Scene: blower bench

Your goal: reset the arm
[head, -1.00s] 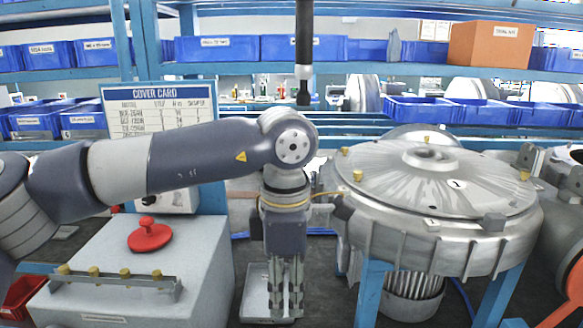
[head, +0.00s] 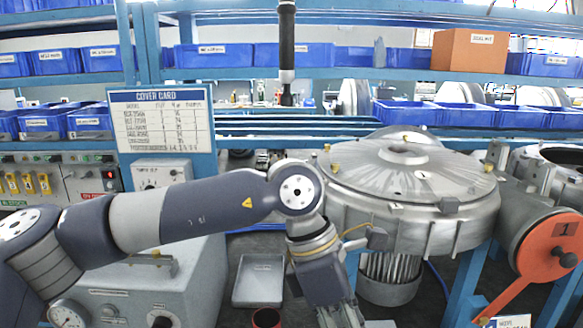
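My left arm comes in from the left. It bends down at the elbow to my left gripper (head: 342,318) at the bottom edge, right of centre in the head view. The gripper points down, in front of the blower's legs. Its fingertips are cut off by the frame, so I cannot tell whether it is open or shut. Nothing in it can be made out. My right gripper is not in view. The large silver blower (head: 405,190) with a round metal lid stands right of the gripper on a blue stand.
A grey test box (head: 185,290) with gauges stands lower left, partly behind my arm. A shallow metal tray (head: 258,284) lies left of the gripper. An orange disc (head: 550,252) marked 1 is at right. A cover card (head: 162,122) and shelves of blue bins are behind.

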